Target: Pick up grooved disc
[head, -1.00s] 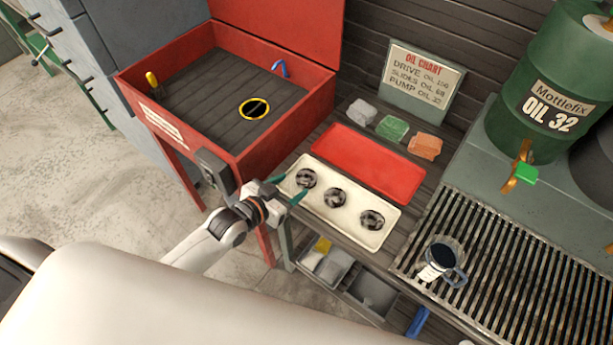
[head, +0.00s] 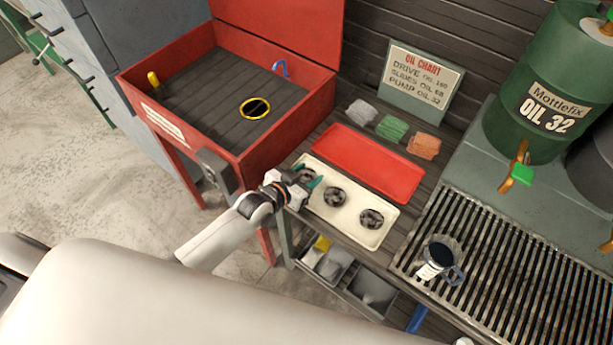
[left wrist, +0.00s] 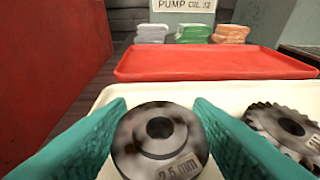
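Several dark steel discs lie in a row in the cream tray (head: 373,239). The leftmost disc (left wrist: 160,140) has a centre hole and a marking that reads about "2.5 mm". In the left wrist view it sits between the two teal fingers of my left gripper (left wrist: 160,135). The fingers are spread, one on each side, and contact is unclear. In the head view my left gripper (head: 311,182) partly covers this disc. The middle disc (head: 335,197) shows a toothed edge in the left wrist view (left wrist: 283,131). The right disc (head: 371,219) lies farther along. My right gripper is not in view.
An empty red tray (head: 368,163) lies behind the cream tray. Grey, green and orange cloths (head: 391,127) are behind it. A red parts washer (head: 225,100) stands at left. A mug (head: 438,262) stands on the grating at right, below an oil drum (head: 550,90).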

